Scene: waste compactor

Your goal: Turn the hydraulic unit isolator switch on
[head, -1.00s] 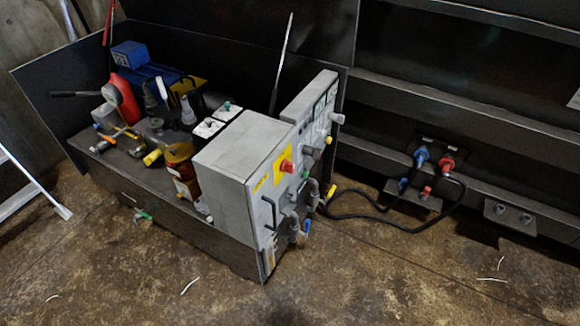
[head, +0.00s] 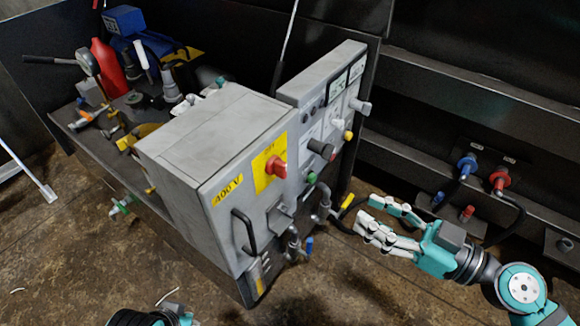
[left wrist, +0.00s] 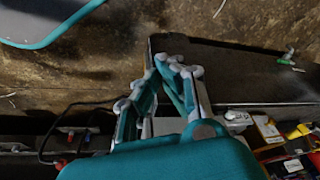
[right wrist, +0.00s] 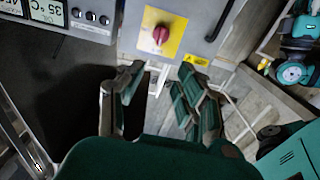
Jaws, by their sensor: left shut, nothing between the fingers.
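The isolator switch is a red rotary knob (head: 276,166) on a yellow plate on the front of the grey 400 V cabinet (head: 205,145). The knob also shows in the right wrist view (right wrist: 160,34), ahead of the fingers and untouched. My right gripper (head: 368,212) is right of the cabinet, lower than the knob. Its fingers (right wrist: 158,75) are spread and empty. My left gripper is barely in the head view, at the bottom edge; in the left wrist view its fingertips (left wrist: 176,64) are together with nothing between them.
A control panel (head: 330,110) with knobs stands right of the cabinet. A black handle (head: 243,230) and pipe fittings (head: 290,240) stick out below the switch. Blue and red hose couplings (head: 468,165) are on the dark wall at right. The floor in front is mostly clear.

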